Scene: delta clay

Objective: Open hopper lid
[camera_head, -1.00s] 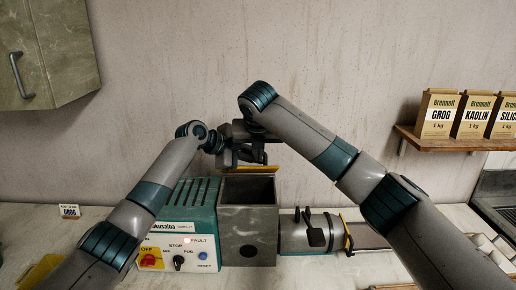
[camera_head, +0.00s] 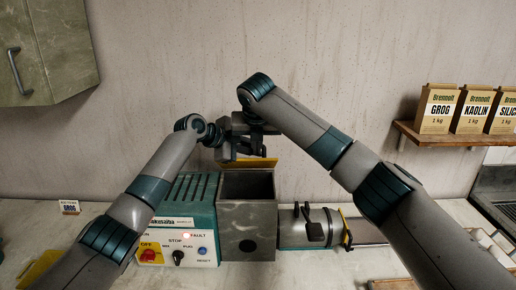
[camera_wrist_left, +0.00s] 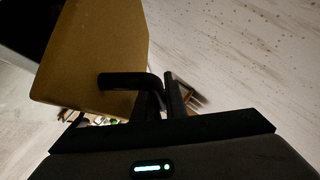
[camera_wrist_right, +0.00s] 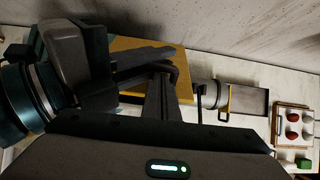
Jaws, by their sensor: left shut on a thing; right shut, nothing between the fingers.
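The hopper (camera_head: 247,222) is a grey box with an open top, right of the teal machine body. Its yellow lid (camera_head: 250,163) stands raised behind the opening. The lid also fills the upper left of the left wrist view (camera_wrist_left: 105,60), with a black bent handle (camera_wrist_left: 130,82). My left gripper (camera_wrist_left: 165,95) is shut on the handle. My right gripper (camera_wrist_right: 162,95) is shut and empty, close beside the left gripper and lid (camera_wrist_right: 130,48). In the head view both grippers overlap above the hopper, so their fingertips are partly hidden.
The teal machine (camera_head: 185,215) carries a red knob, a black selector and a blue reset button, with a red light lit. A grey barrel (camera_head: 310,230) with a black lever lies right of the hopper. A shelf (camera_head: 450,140) holds paper bags.

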